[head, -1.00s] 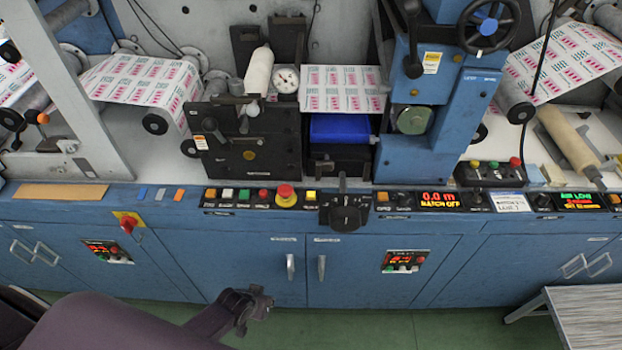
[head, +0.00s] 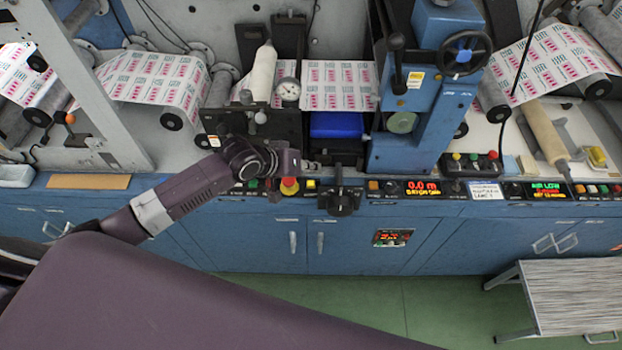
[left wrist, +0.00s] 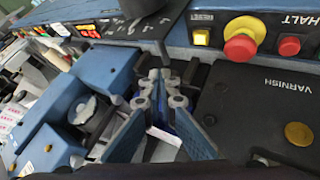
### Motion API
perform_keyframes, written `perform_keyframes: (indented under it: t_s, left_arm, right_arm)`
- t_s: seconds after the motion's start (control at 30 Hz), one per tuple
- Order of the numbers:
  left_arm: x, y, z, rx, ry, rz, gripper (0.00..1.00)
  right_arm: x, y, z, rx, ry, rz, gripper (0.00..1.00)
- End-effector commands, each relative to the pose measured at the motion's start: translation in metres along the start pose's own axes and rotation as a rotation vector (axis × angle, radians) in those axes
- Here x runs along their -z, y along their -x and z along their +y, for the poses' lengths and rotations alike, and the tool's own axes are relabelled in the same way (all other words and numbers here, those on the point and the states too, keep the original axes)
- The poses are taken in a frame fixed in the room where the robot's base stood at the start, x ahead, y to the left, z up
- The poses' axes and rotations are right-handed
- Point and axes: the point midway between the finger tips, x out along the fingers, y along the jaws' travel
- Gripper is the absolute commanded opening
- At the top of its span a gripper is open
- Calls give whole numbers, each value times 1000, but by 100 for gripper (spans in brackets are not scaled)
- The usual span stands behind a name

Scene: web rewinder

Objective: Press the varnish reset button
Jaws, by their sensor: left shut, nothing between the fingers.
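The yellow reset button (head: 311,184) sits on the black control strip, just right of the red mushroom stop button (head: 289,186). In the left wrist view the yellow button (left wrist: 201,38) has the label RESET beside it. The word VARNISH shows on the black unit (left wrist: 265,110) near it. My left gripper (head: 300,163) is above the strip, in front of the black unit, close to the button. In the left wrist view its fingers (left wrist: 163,85) are shut and empty, apart from the yellow button. My right gripper is not in view.
The red mushroom button (left wrist: 241,38) and a smaller red button (left wrist: 289,46) stand close beside the yellow one. A black handwheel bracket (head: 339,200) juts out to the right of it. A striped-top table (head: 575,290) stands at lower right on green floor.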

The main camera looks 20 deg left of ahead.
Motion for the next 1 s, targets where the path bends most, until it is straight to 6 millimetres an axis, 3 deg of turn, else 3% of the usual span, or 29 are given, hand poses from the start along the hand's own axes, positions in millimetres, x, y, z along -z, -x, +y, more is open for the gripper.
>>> perform_keyframes:
  t_s: [0.03, 0.13, 0.47, 0.83, 1.0]
  left_arm:
    - [12, 0, -6, 2, 19, 14, 0]
    - [23, -1, -12, -1, 50, 29, 0]
    - [26, -1, -13, -2, 59, 32, 0]
    - [10, -22, -27, 0, 60, 30, 0]
    - [-5, -44, -41, -2, 57, 33, 0]
  right_arm:
    - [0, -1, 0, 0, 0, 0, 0]
    - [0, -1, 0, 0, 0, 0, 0]
    - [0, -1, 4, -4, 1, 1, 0]
    - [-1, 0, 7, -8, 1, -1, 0]
    - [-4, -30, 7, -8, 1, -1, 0]
